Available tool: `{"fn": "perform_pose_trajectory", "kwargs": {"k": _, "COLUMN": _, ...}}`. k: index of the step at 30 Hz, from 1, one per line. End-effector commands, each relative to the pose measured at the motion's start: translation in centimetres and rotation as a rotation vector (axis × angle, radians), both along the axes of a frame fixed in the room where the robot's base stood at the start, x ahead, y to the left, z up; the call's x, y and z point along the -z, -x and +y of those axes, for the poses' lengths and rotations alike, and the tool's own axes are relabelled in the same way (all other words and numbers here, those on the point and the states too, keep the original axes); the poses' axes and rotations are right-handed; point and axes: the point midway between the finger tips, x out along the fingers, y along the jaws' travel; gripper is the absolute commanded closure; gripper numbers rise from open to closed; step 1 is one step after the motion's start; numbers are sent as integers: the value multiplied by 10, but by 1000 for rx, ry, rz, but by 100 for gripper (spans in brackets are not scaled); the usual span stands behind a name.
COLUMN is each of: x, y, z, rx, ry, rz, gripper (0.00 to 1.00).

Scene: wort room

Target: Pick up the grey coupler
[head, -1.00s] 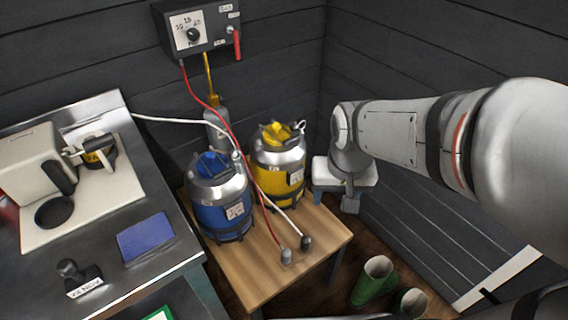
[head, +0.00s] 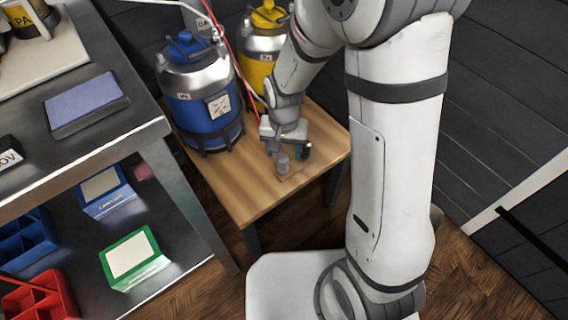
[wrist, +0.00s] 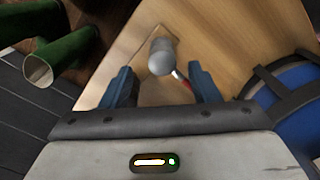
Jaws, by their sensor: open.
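The grey coupler (head: 283,164) stands on the wooden table near its front edge. In the wrist view the grey coupler (wrist: 161,57) has a rounded top, and a short piece of red hose (wrist: 183,80) shows beside it. My gripper (head: 287,150) is low over the table, close above and behind the coupler in the head view. In the wrist view my gripper (wrist: 161,80) has its two fingers wide apart. The coupler appears between their lines, slightly past the tips, with no contact visible. The dark coupler on the white hose cannot be made out now.
A blue keg (head: 203,105) and a yellow keg (head: 262,42) stand on the wooden table (head: 238,196). A steel bench (head: 115,125) is at left, with coloured boxes on its lower shelf. Green boots (wrist: 50,62) stand on the floor in the wrist view.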

Motion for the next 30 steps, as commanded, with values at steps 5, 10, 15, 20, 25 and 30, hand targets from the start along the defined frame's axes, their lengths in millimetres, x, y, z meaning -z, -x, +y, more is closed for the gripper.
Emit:
{"fn": "perform_pose_trajectory", "kwargs": {"k": 5, "x": 22, "y": 1, "z": 2, "rx": -1, "ry": 1, "rz": 2, "gripper": 45}}
{"fn": "perform_pose_trajectory", "kwargs": {"k": 10, "x": 48, "y": 1, "z": 3, "rx": 0, "ry": 1, "rz": 2, "gripper": 45}}
{"fn": "perform_pose_trajectory", "kwargs": {"k": 15, "x": 52, "y": 0, "z": 3, "rx": 0, "ry": 0, "rz": -1, "gripper": 45}}
{"fn": "perform_pose_trajectory", "kwargs": {"k": 20, "x": 51, "y": 1, "z": 3, "rx": 1, "ry": 0, "rz": -1, "gripper": 48}}
{"fn": "perform_pose_trajectory", "kwargs": {"k": 25, "x": 51, "y": 1, "z": 3, "rx": 1, "ry": 0, "rz": 0, "gripper": 62}}
{"fn": "perform_pose_trajectory", "kwargs": {"k": 30, "x": 51, "y": 1, "z": 3, "rx": 1, "ry": 0, "rz": 0, "gripper": 76}}
